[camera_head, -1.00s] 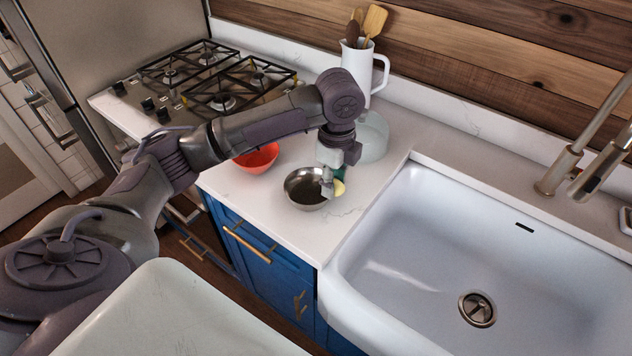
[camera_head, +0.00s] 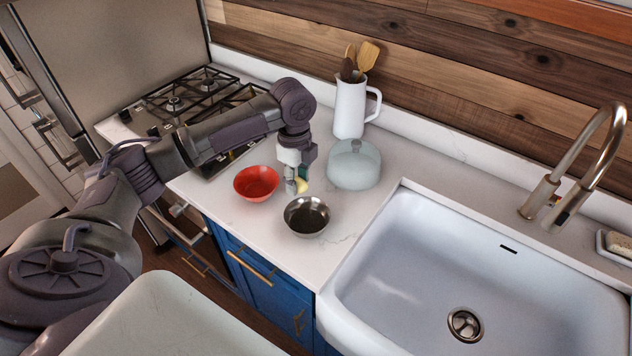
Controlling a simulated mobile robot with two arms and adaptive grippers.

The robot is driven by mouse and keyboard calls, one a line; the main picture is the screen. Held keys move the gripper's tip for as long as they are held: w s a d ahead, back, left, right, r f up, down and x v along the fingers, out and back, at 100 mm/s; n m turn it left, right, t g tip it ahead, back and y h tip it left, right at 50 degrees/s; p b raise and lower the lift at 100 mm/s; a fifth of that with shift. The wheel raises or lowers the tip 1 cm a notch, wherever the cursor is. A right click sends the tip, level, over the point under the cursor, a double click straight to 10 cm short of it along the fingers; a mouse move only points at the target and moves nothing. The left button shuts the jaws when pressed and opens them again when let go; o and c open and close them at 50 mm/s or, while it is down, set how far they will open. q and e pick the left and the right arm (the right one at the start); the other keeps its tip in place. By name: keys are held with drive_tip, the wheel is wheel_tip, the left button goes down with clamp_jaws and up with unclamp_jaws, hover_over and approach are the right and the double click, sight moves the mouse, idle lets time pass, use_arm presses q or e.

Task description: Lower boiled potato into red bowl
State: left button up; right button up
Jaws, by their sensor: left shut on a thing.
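The red bowl (camera_head: 256,184) stands on the white counter, left of a metal bowl, and looks empty. My left gripper (camera_head: 297,186) points down above the counter, between the red bowl and the metal bowl. It is shut on the boiled potato (camera_head: 302,185), a small pale yellow piece showing at the right side of the fingertips. The fingers hide part of the potato. The potato is to the right of the red bowl's rim, not over its opening. My right gripper is not in view.
The metal bowl (camera_head: 306,217) with dark contents stands close to the front counter edge. The gas hob (camera_head: 205,98) is at left, the sink (camera_head: 470,270) at right.

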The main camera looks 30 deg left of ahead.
use_arm(q)
drive_tip(key=w+a+f+p, duration=0.1)
drive_tip(key=a, duration=0.8)
drive_tip(key=b, duration=0.2)
hover_over(258, 192)
drive_tip(key=shift+f, duration=1.85)
drive_tip(key=shift+f, duration=0.1)
drive_tip(key=shift+f+b, duration=0.9)
drive_tip(key=shift+f, duration=1.1)
drive_tip(key=shift+f+b, duration=0.4)
drive_tip(key=shift+f, duration=0.3)
drive_tip(key=shift+f+b, duration=1.1)
drive_tip(key=shift+f, duration=0.7)
